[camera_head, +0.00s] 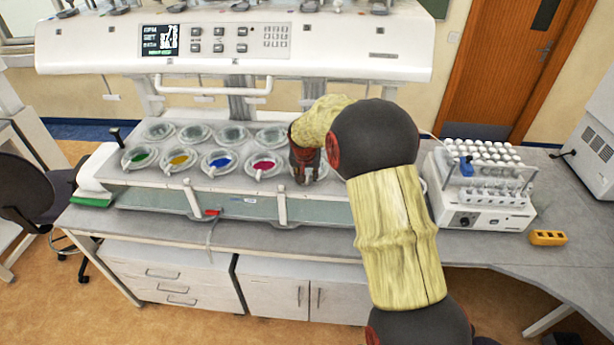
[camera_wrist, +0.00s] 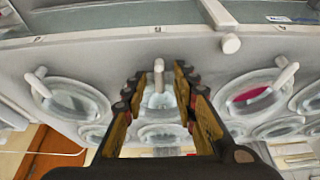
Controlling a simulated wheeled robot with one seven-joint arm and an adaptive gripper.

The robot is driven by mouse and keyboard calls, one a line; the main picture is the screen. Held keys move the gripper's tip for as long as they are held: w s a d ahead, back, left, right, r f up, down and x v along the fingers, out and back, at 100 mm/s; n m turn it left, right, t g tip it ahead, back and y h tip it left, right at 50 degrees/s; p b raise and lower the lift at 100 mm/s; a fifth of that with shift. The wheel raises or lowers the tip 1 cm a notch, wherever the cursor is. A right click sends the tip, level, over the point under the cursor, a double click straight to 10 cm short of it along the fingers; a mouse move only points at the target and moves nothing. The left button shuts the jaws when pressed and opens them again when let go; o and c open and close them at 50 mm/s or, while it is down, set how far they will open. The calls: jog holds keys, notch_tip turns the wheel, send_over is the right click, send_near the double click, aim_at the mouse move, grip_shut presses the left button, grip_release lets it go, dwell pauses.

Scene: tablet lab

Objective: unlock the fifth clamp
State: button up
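The fifth clamp (camera_wrist: 159,75) is a small white lever with a round end, in the middle of the wrist view. It stands at the edge of a clear round vessel lid (camera_wrist: 160,104). My gripper (camera_wrist: 159,84) is open, with one black-and-yellow finger on each side of the clamp and a visible gap to both. In the head view my gripper (camera_head: 306,172) points down over the front row, right of the magenta vessel (camera_head: 264,166), and hides most of the fifth position.
Neighbouring clamps (camera_wrist: 36,75) and (camera_wrist: 285,74) flank the fingers in the wrist view. Blue (camera_head: 219,162), yellow (camera_head: 179,161) and green (camera_head: 139,158) vessels stand left in the head view. The white control head (camera_head: 330,40) overhangs the back. A tube rack machine (camera_head: 480,190) stands right.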

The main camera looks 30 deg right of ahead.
jog(key=shift+c, duration=0.5)
grip_shut()
